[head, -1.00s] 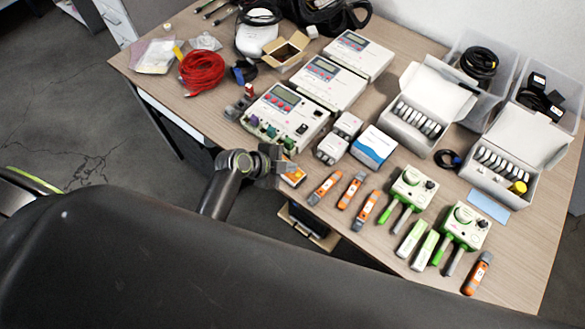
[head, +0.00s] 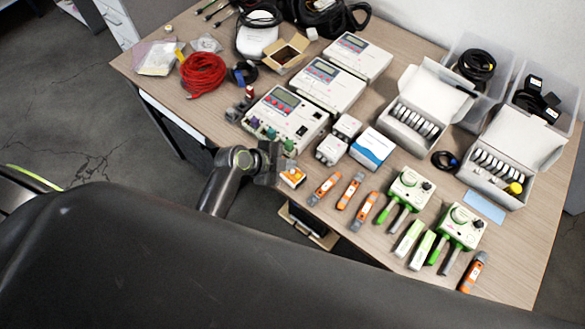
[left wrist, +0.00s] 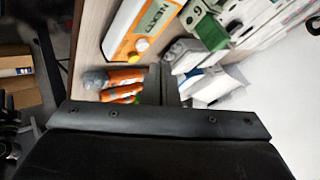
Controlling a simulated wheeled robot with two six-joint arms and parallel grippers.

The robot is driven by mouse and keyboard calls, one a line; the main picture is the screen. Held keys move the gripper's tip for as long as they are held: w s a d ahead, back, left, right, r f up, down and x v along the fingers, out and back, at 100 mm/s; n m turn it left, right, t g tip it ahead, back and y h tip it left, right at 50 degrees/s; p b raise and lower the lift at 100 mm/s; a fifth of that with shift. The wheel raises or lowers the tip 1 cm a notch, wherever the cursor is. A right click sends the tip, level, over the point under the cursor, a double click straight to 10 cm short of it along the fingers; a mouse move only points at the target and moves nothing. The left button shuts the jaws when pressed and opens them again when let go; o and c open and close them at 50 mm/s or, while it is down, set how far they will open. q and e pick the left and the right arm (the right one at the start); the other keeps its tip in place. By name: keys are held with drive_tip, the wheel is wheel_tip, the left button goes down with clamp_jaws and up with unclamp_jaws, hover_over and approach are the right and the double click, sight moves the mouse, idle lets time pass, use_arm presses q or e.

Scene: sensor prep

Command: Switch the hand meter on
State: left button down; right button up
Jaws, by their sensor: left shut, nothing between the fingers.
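An orange-and-white handheld device (head: 292,175), which looks like the hand meter, lies at the table's near edge. The left fingers (left wrist: 163,85) are shut and empty in the left wrist view. Whether they touch the device cannot be told. My right gripper is not in view.
Several orange-and-grey tools (head: 350,190) lie to the right on the table. Bench instruments (head: 286,118) and small white boxes (head: 332,150) stand behind the device. Two green-and-white units (head: 410,189) are further right. An open box (head: 320,225) is below the table edge.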

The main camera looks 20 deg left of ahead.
sight(288, 174)
use_arm(q)
wheel_tip(288, 174, up, 4)
drive_tip(key=p, duration=0.3)
drive_tip(key=shift+r, duration=0.15)
drive_tip(key=shift+s, duration=0.1)
idle(0.6)
